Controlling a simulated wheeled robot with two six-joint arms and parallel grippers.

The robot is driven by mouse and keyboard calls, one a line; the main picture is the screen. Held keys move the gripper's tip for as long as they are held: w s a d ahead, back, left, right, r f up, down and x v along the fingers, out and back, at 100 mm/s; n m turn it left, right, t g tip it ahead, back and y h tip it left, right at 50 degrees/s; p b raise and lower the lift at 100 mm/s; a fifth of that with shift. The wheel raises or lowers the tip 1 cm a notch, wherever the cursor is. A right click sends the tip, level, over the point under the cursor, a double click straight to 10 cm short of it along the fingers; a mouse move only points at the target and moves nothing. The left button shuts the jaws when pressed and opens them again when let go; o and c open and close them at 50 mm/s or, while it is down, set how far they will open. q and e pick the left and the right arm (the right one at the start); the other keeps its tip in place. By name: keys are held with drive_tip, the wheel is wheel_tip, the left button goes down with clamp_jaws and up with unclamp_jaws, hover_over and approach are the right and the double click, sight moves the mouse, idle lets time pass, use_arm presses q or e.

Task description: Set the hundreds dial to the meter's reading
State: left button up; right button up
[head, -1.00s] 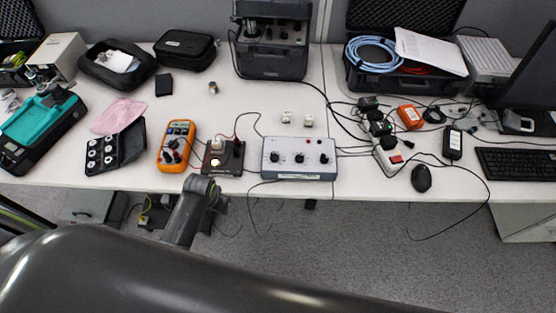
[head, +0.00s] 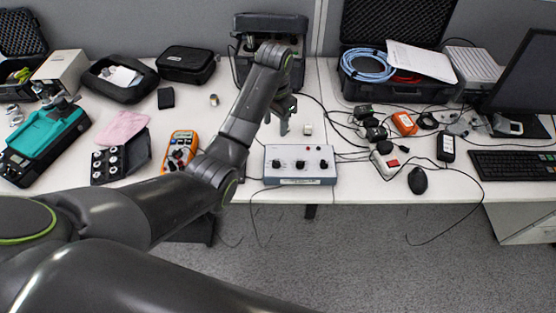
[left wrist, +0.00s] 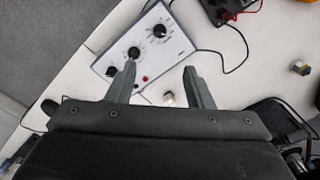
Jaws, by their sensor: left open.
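A grey-white box with a row of three black dials (head: 300,178) sits near the table's front edge. It also shows at the upper left of the left wrist view (left wrist: 178,45). The dial labels are too small to read, so I cannot tell which is the hundreds dial. The orange meter (head: 181,139) lies left of the box, partly behind my arm; its reading is not legible. My left gripper (head: 287,122) is above the table just behind the box, pointing down. In the left wrist view its fingers (left wrist: 160,70) are spread and empty. My right gripper is out of view.
A small metal-topped block (head: 308,129) stands behind the box. Cables run from the box's sides. A white power strip (head: 385,164) and a black mouse (head: 418,181) lie to the right. An open black case (head: 268,72) stands behind my gripper.

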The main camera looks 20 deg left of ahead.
use_arm(q)
drive_tip(key=b, duration=0.4)
hover_over(276, 161)
wheel_tip(276, 161, down, 5)
wheel_tip(276, 161, down, 12)
idle(0.3)
drive_tip(key=c, duration=1)
